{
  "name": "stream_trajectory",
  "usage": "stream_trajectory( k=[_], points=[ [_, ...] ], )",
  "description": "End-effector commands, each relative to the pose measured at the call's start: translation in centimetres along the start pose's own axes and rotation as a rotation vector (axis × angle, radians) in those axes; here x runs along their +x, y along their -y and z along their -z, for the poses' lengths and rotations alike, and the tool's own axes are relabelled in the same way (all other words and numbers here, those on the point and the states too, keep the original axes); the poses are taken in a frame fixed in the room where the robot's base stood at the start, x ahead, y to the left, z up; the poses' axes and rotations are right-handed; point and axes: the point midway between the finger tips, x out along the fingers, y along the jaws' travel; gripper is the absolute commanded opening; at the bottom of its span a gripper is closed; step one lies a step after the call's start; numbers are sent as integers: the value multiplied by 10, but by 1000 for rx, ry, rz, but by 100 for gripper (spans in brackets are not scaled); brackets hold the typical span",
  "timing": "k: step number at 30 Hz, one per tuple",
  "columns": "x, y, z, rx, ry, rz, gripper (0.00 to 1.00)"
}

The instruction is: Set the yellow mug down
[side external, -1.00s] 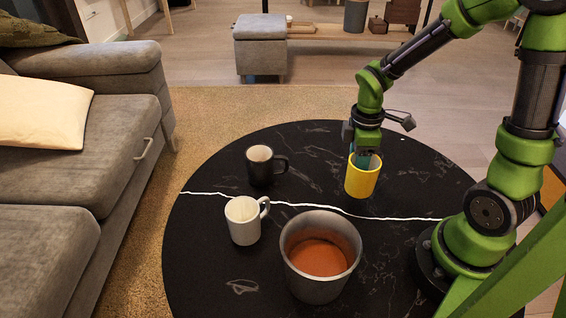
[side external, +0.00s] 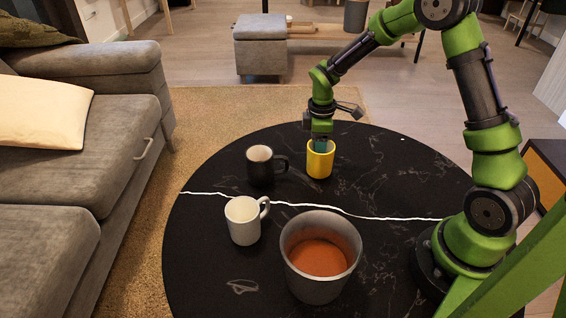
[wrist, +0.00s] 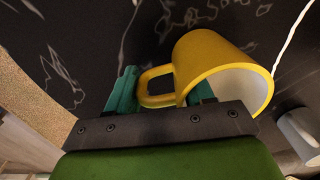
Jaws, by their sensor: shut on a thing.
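The yellow mug (side external: 320,163) is upright at the far part of the round black table, right of the black mug. My gripper (side external: 321,144) is above it, pointing down, with its teal fingers at the mug. In the wrist view, the yellow mug (wrist: 205,62) shows its pale inside, and its handle lies between the two fingertips of my gripper (wrist: 162,92). The gripper is shut on the mug. I cannot tell whether the mug's base touches the table.
The black table (side external: 390,180) has a black mug (side external: 260,166), a white mug (side external: 243,222) and a large grey pot (side external: 318,275) with orange-brown contents. The black mug is close to the yellow mug's left. Free tabletop lies to the right. A sofa (side external: 60,190) stands left.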

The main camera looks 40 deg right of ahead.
Motion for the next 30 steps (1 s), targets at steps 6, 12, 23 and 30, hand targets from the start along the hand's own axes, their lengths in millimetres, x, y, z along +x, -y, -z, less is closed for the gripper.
stream_trajectory(
  k=[6, 12, 23, 30],
  points=[
    [0, 0, 0, 0, -2, -2, 2],
    [4, 0, 0, 0, -1, -1, 61],
    [3, 0, 0, 0, -1, -1, 78],
    [-21, -1, 1, 0, -4, -5, 78]
  ],
)
